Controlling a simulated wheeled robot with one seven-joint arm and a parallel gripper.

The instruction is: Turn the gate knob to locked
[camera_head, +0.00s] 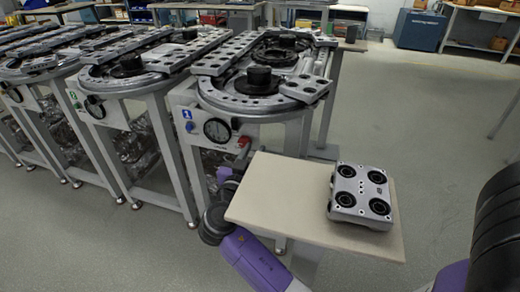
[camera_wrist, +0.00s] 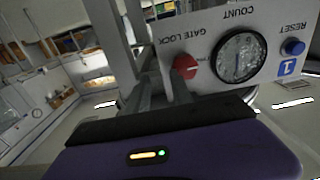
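The red gate knob (camera_wrist: 186,66) sits on the grey front panel (camera_wrist: 205,40) under the words GATE LOCK, which appear upside down in the wrist view. In the head view the knob (camera_head: 243,142) is on the nearest ring-track station, right of the round dial. My gripper (camera_wrist: 170,80) reaches up at the knob, its grey fingers close to or at the knob's lower left side. Its fingertips are partly hidden, so I cannot tell contact, finger gap or the knob's exact setting.
A round COUNT dial (camera_wrist: 242,57) and a blue RESET button (camera_wrist: 292,47) are beside the knob. A beige table (camera_head: 290,190) with a grey four-ring block (camera_head: 361,195) stands close to my arm. More ring-track stations (camera_head: 125,75) stand left. Floor at right is open.

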